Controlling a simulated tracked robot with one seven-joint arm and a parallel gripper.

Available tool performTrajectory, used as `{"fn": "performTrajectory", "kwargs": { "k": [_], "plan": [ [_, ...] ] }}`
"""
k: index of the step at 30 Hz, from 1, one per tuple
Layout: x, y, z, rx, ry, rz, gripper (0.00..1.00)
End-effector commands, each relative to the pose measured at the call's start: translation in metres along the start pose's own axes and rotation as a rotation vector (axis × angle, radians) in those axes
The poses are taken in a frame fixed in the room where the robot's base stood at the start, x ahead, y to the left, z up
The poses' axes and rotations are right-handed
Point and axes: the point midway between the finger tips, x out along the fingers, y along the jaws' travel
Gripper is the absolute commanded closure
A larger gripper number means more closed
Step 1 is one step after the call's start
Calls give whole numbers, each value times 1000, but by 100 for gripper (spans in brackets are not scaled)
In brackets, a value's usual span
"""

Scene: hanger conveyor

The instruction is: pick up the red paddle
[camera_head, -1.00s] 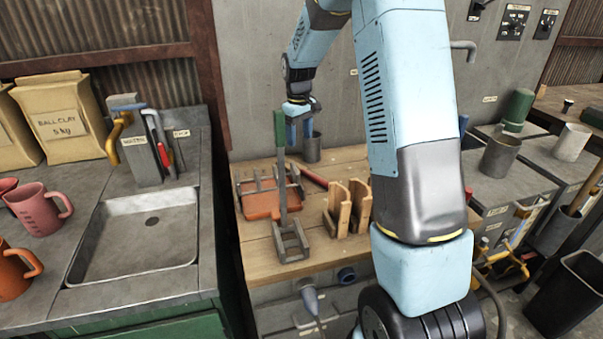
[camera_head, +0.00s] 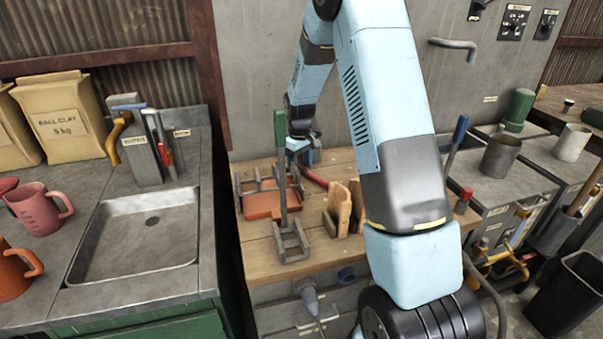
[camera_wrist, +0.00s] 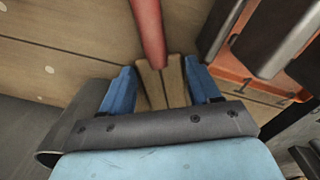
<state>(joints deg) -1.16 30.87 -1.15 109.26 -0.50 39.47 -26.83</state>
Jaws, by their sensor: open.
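My gripper (camera_wrist: 161,88) is open, with one blue finger on each side of that wooden part. In the head view my gripper (camera_head: 301,153) is low over the back of the bench, at the paddle's far end. Contact cannot be made out.
An orange tray (camera_head: 262,206) with grey brackets lies left of the paddle. A green-handled upright tool (camera_head: 281,150) stands in front on a grey stand (camera_head: 290,243). Wooden blocks (camera_head: 340,208) stand to the right.

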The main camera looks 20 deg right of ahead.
Motion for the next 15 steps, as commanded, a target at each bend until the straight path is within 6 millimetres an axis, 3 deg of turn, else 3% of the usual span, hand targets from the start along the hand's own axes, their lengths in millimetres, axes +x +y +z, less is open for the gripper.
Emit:
{"fn": "performTrajectory", "kwargs": {
  "k": [8,15],
  "plan": [
    [6,0,0,0,1,1,38],
    [5,0,0,0,1,0,60]
  ]
}}
